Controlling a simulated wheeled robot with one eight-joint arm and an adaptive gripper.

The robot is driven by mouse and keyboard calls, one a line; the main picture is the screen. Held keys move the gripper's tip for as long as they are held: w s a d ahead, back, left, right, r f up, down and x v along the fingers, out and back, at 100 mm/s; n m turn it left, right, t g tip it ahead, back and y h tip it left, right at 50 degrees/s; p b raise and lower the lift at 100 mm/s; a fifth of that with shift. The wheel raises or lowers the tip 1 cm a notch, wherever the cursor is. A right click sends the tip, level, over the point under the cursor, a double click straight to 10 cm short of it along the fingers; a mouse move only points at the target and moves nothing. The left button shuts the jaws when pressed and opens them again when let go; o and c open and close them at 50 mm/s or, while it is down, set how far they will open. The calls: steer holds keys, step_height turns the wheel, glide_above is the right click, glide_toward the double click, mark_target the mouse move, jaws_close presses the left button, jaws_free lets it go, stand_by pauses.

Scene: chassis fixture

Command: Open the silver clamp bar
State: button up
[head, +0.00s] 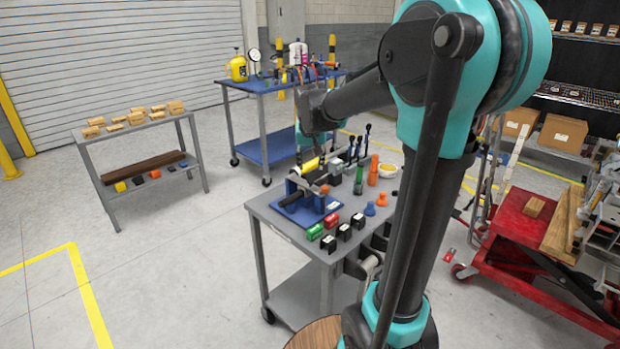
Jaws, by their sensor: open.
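The chassis fixture sits on a blue base plate (318,219) on the grey cart. Dark and metallic parts stand on it, with a yellow cylinder (310,166) at the top and a brown-orange knob (324,190) at the right. The silver clamp bar is too small and too crowded by these parts for me to pick out or to tell its angle. My gripper (311,150) is small and dark in the head view, open, and hangs just above the fixture's far side. I cannot tell whether it touches anything.
A blue table (264,86) stands behind, a grey table (140,125) at left, a red cart (510,222) at right. Floor left of the cart is clear.

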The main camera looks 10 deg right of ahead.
mark_target(311, 180)
steer(key=x, duration=0.8)
steer(key=shift+d, duration=0.1)
steer(key=shift+c, duration=0.6)
jaws_close()
